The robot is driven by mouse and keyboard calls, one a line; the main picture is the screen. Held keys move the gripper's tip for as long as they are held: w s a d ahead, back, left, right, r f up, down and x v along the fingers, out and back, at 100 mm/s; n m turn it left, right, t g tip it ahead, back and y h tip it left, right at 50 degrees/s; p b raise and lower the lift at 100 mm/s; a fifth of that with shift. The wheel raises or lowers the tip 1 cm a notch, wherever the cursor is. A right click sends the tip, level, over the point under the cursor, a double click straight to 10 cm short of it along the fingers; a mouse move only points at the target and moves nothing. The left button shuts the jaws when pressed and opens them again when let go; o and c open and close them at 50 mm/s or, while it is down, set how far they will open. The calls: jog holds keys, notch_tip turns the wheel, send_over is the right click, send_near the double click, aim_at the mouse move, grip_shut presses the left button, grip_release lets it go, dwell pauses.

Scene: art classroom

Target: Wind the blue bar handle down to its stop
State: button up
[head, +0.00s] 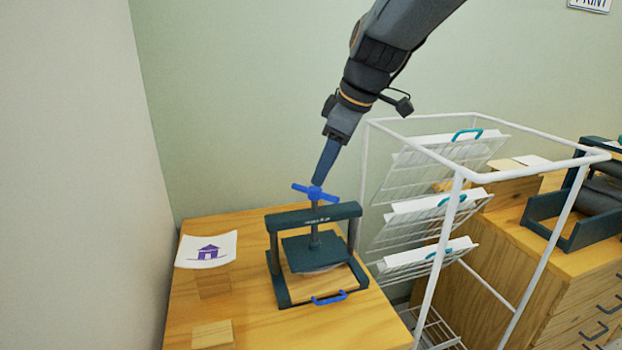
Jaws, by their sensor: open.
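The blue bar handle (316,192) sits on top of the screw of a dark green press (290,219). The press stands on a wooden cabinet top. Its plate (313,250) hangs under the crossbeam, over a light bed; I cannot tell whether it touches what lies below. My gripper (319,182) comes down from above, tilted, with its blue-grey fingers pointing at the middle of the handle. The fingertips are at or just above the handle; I cannot tell whether they touch it. The gripper is open, though the fingers overlap in this view.
A printed sheet with a purple house (208,250) lies left of the press. A small wooden block (212,334) is at the front left. A white wire drying rack (459,185) stands close on the right. A wall is near on the left.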

aim_at(310, 188)
jog(key=x, duration=0.2)
jog(key=p+x, duration=0.1)
jog(key=x, duration=0.2)
jog(key=w+x, duration=0.1)
jog(key=x, duration=0.1)
jog(key=shift+w+a, duration=0.1)
jog(key=shift+a, duration=0.3)
jog(key=c, duration=1)
